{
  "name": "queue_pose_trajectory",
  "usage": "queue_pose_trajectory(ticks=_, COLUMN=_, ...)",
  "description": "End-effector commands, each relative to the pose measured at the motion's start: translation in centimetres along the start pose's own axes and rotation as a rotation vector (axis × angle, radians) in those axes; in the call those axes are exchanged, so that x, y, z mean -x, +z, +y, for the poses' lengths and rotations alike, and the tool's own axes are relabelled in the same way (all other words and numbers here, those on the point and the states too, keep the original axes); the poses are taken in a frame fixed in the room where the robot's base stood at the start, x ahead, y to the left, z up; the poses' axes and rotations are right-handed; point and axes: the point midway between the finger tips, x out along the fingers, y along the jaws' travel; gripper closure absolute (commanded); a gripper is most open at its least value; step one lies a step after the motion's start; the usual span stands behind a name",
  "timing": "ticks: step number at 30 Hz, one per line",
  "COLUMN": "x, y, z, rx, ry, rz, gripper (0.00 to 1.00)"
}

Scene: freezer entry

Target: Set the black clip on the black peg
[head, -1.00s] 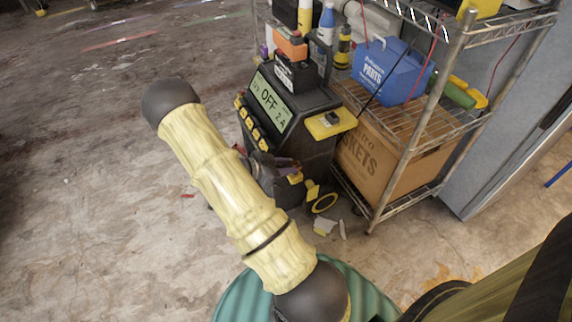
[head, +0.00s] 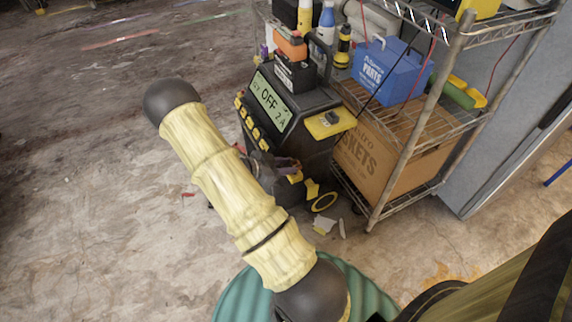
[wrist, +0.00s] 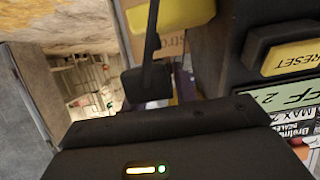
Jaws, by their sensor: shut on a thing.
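The charger (head: 300,135), a black machine with a green display reading OFF and 2 A, stands beyond my arm. My gripper (head: 262,168) is low at the charger's front, partly hidden behind my arm. In the wrist view my gripper (wrist: 148,88) is shut, with a small dark block between its tips that looks like the black clip (wrist: 147,84). Its outline is too dark to be sure. A yellow ledge (head: 330,123) juts from the charger's right side with a small black piece on it. I cannot make out for certain which part is the black peg.
A wire shelf rack (head: 412,135) stands right of the charger, holding a blue parts box (head: 385,72) and a cardboard box (head: 385,150). A yellow ring (head: 324,202) and white scraps (head: 325,224) lie on the floor. The floor at left is open.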

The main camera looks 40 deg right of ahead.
Motion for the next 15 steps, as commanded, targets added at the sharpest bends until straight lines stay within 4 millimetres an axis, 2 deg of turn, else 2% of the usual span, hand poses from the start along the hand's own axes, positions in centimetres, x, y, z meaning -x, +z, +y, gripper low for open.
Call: queue_pose_trajectory(ticks=15, x=-0.22, y=0.51, z=-0.01, rx=0.0, ry=0.0, rz=0.0, gripper=0.97)
